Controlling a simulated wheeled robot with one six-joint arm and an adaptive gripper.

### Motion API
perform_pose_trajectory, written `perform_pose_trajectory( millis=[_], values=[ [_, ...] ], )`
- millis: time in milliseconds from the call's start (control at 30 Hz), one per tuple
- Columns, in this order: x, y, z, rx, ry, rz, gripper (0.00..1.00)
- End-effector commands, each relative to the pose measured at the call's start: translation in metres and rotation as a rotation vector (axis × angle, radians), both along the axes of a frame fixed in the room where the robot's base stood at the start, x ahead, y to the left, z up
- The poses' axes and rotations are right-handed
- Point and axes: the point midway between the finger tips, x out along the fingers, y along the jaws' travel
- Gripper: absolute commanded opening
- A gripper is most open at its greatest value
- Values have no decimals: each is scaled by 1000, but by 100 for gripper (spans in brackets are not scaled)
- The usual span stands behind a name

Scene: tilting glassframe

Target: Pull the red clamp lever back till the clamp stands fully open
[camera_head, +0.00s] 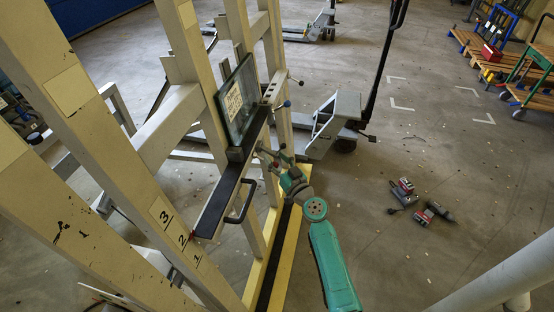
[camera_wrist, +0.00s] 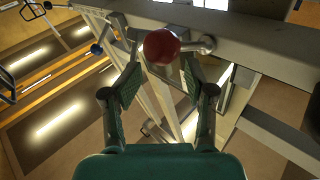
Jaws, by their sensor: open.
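The red ball knob (camera_wrist: 161,46) of the clamp lever shows large in the wrist view, just beyond and between my fingertips. A short metal arm with a pale rounded end (camera_wrist: 207,44) sits to its right, by the frame's beam. My gripper (camera_wrist: 160,72) is open, one finger on each side below the knob, and I see no clear contact. In the head view my gripper (camera_head: 272,157) is beside the dark ledge, below the glass pane (camera_head: 238,101). The knob is small and partly hidden there. How far the clamp stands open cannot be told.
The tilting frame's beige posts (camera_head: 120,150) fill the left. A black handle (camera_head: 241,203) sticks out from the ledge (camera_head: 217,207). A blue knob (camera_head: 287,103) is above my gripper. A pallet truck (camera_head: 333,122) stands behind; power tools (camera_head: 404,190) lie on the floor at right.

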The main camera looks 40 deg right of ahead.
Motion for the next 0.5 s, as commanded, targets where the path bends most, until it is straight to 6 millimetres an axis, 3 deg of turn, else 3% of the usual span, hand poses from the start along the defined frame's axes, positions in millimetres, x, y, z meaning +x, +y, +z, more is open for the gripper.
perform_pose_trajectory(
  millis=[267,500],
  values=[
    [-7,0,0,0,-2,-1,55],
    [-38,5,-4,0,0,-1,55]
  ],
)
